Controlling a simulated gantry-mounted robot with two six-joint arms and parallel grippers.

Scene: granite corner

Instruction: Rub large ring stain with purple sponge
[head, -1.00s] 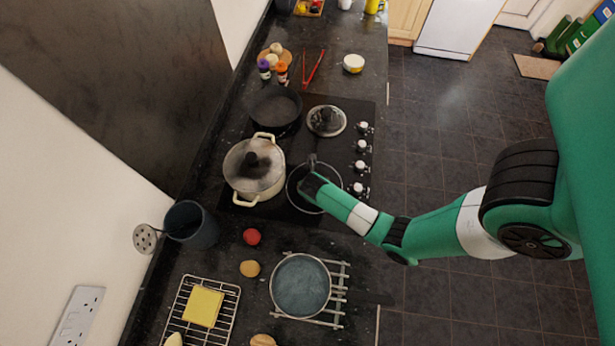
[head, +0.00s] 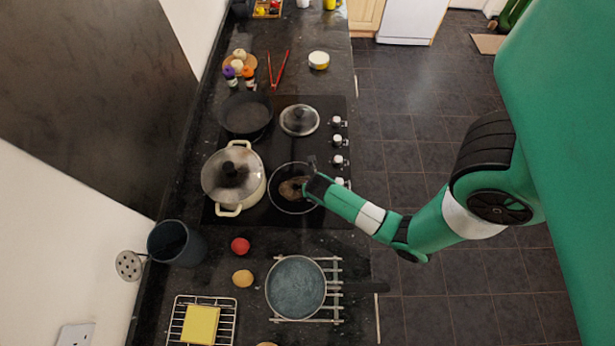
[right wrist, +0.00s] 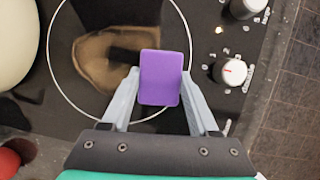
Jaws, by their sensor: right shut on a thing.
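The purple sponge (right wrist: 161,78) is held upright between the two fingers of my right gripper (right wrist: 160,95) in the right wrist view. In the head view the right gripper (head: 312,170) is over the right edge of a hob ring, and the sponge cannot be made out there. A brown stain (right wrist: 90,62) lies inside the thin white hob ring, left of the sponge. A dark band crosses its middle. The stain also shows in the head view (head: 292,189). Whether the sponge touches the hob is unclear. My left gripper is not in view.
A lidded cream pot (head: 216,190) stands just left of the stained ring. A black pan (head: 245,114) and a glass lid (head: 299,120) are behind. Hob knobs (head: 339,160) line the right edge. A grey saucepan (head: 296,288) sits on a trivet in front.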

